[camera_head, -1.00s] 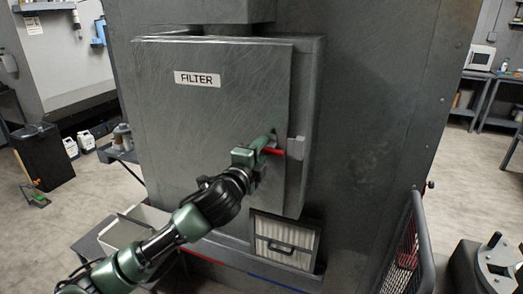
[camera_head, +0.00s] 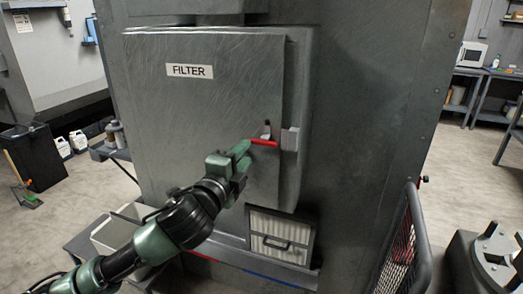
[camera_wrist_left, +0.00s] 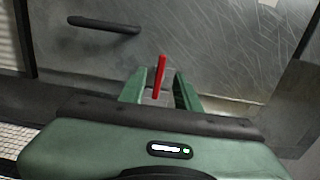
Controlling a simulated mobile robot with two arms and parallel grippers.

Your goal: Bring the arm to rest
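My left gripper (camera_head: 246,152) is in front of the grey filter door (camera_head: 200,105), just left of the red handle (camera_head: 264,142). In the left wrist view the two green fingers (camera_wrist_left: 160,92) stand apart, and the red handle (camera_wrist_left: 161,72) shows between and beyond them. The fingers do not close on it; whether one touches it I cannot tell. The door looks shut against its cabinet, with a grey latch block (camera_head: 290,140) at its right edge. My right gripper is not in view.
A pleated filter panel (camera_head: 283,238) with a black handle sits below the door. A pale bin (camera_head: 112,235) stands at lower left. A mesh guard (camera_head: 404,250) and a dark grey object (camera_head: 482,270) stand at lower right. Open floor (camera_head: 453,150) lies beyond the booth at right.

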